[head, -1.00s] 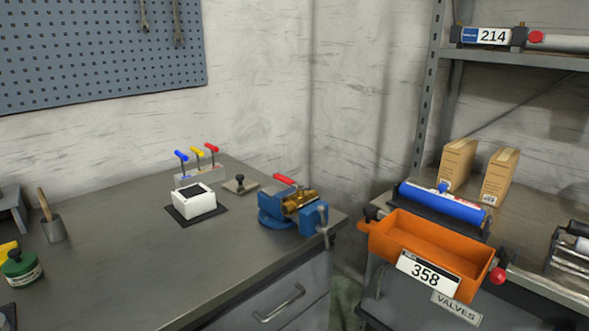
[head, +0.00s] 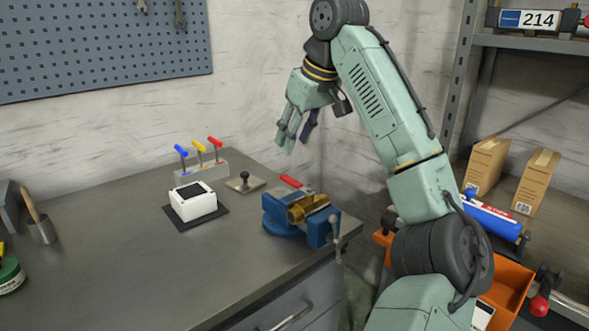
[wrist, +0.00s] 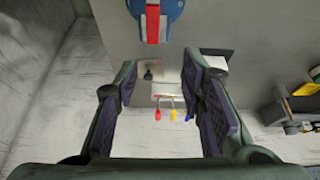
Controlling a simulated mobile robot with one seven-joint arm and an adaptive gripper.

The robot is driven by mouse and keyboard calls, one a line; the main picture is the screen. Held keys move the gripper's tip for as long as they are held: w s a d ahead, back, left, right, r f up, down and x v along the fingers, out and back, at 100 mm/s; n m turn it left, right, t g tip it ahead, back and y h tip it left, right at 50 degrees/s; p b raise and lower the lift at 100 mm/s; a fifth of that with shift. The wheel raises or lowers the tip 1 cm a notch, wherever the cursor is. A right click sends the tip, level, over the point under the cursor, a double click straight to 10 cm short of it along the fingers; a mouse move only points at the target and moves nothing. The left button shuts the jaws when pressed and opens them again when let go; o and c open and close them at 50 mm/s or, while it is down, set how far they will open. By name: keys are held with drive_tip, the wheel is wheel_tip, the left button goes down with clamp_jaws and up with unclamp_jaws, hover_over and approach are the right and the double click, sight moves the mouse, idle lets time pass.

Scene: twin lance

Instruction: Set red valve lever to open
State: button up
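A brass valve (head: 308,207) with a red lever (head: 291,181) is clamped in a blue vise (head: 283,218) near the workbench's right corner. The red lever lies nearly flat and points toward the back left. In the wrist view the red lever (wrist: 153,22) shows at the top edge against the blue vise (wrist: 172,8), beyond my fingertips. My gripper (head: 297,132) hangs above and behind the vise, pointing down. In the wrist view my gripper (wrist: 160,68) has its fingers wide apart with nothing between them.
A block (head: 205,167) with blue, yellow and red levers stands at the back of the bench. A white device (head: 195,205) on a dark mat and a knobbed plate (head: 245,183) are near it. An orange bin (head: 513,285) is at right, partly behind my arm. The bench front is clear.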

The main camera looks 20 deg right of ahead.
sight(291, 180)
drive_tip(key=f, duration=0.3)
drive_tip(key=w+f, duration=0.1)
drive_tip(key=f, duration=0.2)
drive_tip(key=w+f, duration=0.1)
drive_tip(key=f, duration=0.2)
drive_tip(key=shift+w+d+f, duration=0.2)
drive_tip(key=shift+f, duration=0.15)
clamp_jaws()
idle(0.6)
